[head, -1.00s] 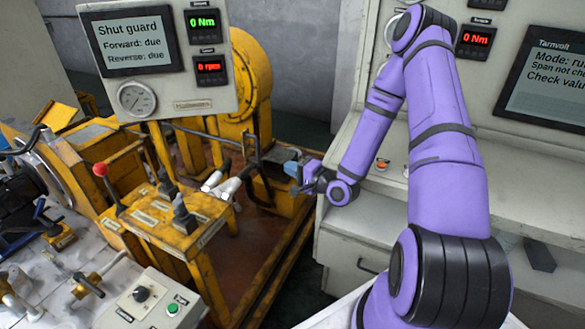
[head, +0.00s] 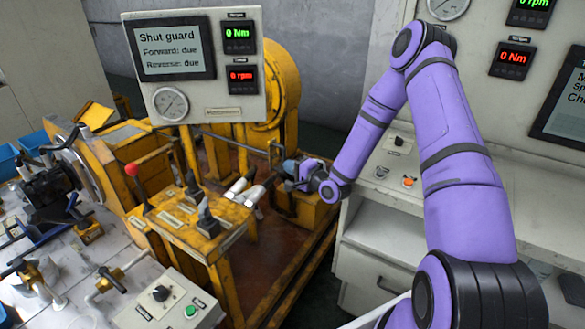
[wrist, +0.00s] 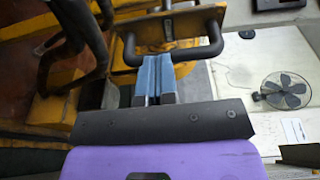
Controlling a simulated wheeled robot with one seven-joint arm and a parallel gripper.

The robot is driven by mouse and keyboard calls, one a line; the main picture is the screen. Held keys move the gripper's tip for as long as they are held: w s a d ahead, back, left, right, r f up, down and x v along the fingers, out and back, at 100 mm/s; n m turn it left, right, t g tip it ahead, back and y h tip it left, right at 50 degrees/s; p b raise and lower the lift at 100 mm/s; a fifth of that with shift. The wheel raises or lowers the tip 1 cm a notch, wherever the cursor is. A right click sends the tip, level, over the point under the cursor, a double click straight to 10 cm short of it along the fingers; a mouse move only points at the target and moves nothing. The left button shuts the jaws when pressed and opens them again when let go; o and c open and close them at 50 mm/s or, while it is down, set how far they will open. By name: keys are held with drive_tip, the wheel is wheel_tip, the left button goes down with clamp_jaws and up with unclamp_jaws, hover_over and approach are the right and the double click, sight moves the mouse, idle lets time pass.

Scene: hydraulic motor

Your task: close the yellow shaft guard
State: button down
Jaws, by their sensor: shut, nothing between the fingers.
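My gripper (head: 288,168) is at the right side of the yellow machine, its blue fingers shut and empty. In the wrist view the closed fingers (wrist: 155,68) point at a dark U-shaped handle (wrist: 208,51) fixed to a yellow bar (wrist: 135,26), which appears to be part of the yellow shaft guard. The fingertips are at the handle's crossbar; I cannot tell whether they touch it. In the head view the guard is hard to tell apart from the other yellow parts. The upper screen (head: 172,48) reads "Shut guard", "Forward: due" and "Reverse: due".
A yellow lever console (head: 185,215) with a red-knobbed lever stands left of my gripper. A control box (head: 170,300) is at the front. A pale bench (head: 400,225) with buttons lies behind my arm on the right. Dark hoses or bars (wrist: 85,45) show at left in the wrist view.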

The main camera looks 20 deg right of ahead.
sight(273, 159)
drive_tip(key=x, duration=0.2)
drive_tip(key=a+x, duration=0.1)
drive_tip(key=x, duration=0.4)
drive_tip(key=shift+s+a, duration=0.15)
drive_tip(key=shift+s, duration=0.15)
drive_tip(key=shift+w+a+r, duration=0.1)
drive_tip(key=shift+w+a, duration=0.05)
drive_tip(key=shift+w, duration=0.15)
drive_tip(key=shift+r, duration=0.1)
drive_tip(key=shift+w+a+r, duration=0.1)
drive_tip(key=shift+a, duration=0.05)
